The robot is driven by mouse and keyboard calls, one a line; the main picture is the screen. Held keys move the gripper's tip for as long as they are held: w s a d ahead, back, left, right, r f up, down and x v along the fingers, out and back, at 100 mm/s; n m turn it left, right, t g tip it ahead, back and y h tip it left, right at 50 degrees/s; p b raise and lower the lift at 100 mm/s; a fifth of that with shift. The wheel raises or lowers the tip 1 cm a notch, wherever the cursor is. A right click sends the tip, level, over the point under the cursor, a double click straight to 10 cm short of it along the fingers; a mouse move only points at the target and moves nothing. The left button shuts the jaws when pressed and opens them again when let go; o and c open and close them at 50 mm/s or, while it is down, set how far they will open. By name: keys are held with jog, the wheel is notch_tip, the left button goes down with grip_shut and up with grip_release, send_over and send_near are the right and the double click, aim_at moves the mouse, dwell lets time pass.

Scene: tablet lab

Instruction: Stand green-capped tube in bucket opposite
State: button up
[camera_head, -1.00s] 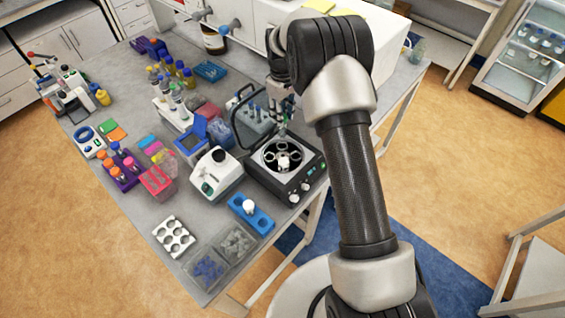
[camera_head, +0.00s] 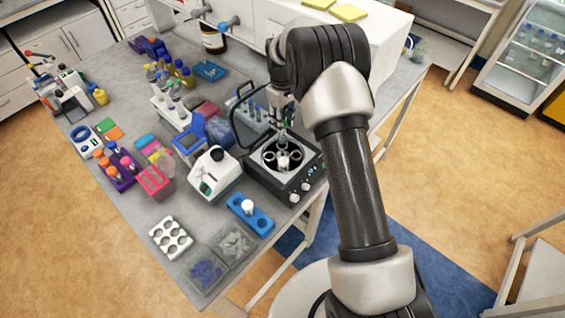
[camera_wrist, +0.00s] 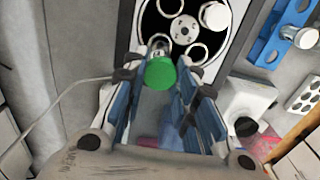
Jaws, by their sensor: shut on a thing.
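The green-capped tube (camera_wrist: 160,73) is upright between the fingers of my gripper (camera_wrist: 163,86), which is shut on it. In the wrist view its cap hides most of its body. The centrifuge (camera_head: 264,181) is open, with a round rotor (camera_wrist: 182,30) holding ring-shaped buckets. A white-capped tube (camera_wrist: 215,16) stands in one bucket. The bucket across the hub from it (camera_wrist: 158,42) lies just beyond the green cap, partly hidden by it. In the head view my gripper (camera_head: 283,120) is over the rotor's back edge. Whether the tube's lower end is inside the bucket cannot be told.
A blue rack (camera_head: 261,221) with a white-capped tube stands in front of the centrifuge. A small white device (camera_head: 214,176) is to its left. The raised lid (camera_head: 246,120) stands behind the rotor. White racks, bins and tube racks fill the bench to the left.

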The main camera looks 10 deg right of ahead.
jog(key=shift+f, duration=0.4)
jog(key=shift+f, duration=0.1)
jog(key=shift+f+b, duration=0.6)
jog(key=shift+b, duration=0.05)
jog(key=shift+f, duration=0.15)
dwell(0.4)
jog(key=shift+f+b, duration=0.75)
jog(key=shift+f, duration=0.3)
jog(key=shift+f, duration=0.15)
jog(key=shift+f+b, duration=0.8)
jog(key=shift+f, duration=0.3)
jog(key=shift+f, duration=0.1)
